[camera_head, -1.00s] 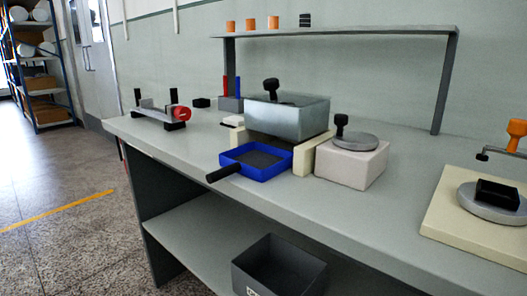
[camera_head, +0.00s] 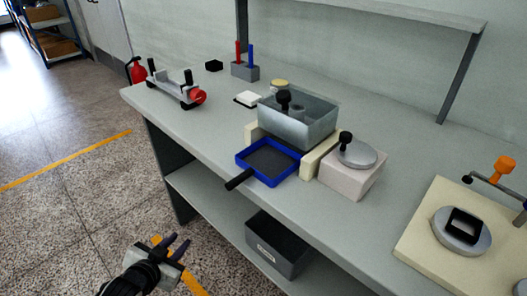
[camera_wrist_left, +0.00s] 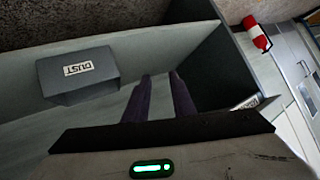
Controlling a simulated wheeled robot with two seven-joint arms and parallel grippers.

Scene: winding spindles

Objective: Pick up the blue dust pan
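The blue dust pan (camera_head: 267,178) has a square blue rim, a dark grey inside and a black handle (camera_head: 239,180) that points toward the lower left past the bench's front edge. It sits on the grey bench, in front of a clear-sided box. My left gripper (camera_head: 177,243) is open and empty in the head view, below and to the left of the pan and apart from it. Its two dark fingers (camera_wrist_left: 162,88) show with a gap between them in the left wrist view. The pan is not visible in the wrist view. My right gripper is not in view.
A grey bin (camera_head: 277,246) stands on the lower shelf; its "DUST" label shows in the wrist view (camera_wrist_left: 78,70). The clear-sided box (camera_head: 299,122) and a white block (camera_head: 352,180) with a round lid crowd the pan's back and right. A red extinguisher (camera_head: 137,70) stands beyond the bench.

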